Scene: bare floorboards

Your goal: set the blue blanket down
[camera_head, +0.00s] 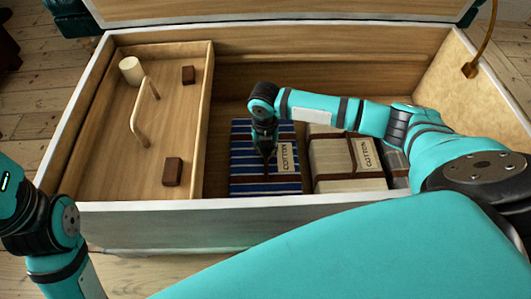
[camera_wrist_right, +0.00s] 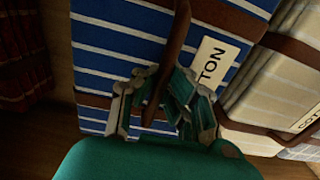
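The blue blanket (camera_head: 245,168) is a folded bundle with white stripes, a brown strap and a "COTTON" label. It lies in the chest's main space, right of the inner tray. My right gripper (camera_head: 264,151) points down over its middle. In the right wrist view, the gripper's fingers (camera_wrist_right: 165,85) close in on the brown strap of the blanket (camera_wrist_right: 115,45), with the strap between them. The blanket's underside is hidden, so I cannot tell whether it fully rests on the chest floor. My left arm shows at the lower left; its gripper is out of view.
The open wooden chest (camera_head: 180,213) has pale rims around the bundle. A cream blanket (camera_head: 330,160) lies close on the right. The tray (camera_head: 110,150) on the left has a handle (camera_head: 137,118) and small blocks. Chest floor (camera_head: 222,115) shows behind the blue blanket.

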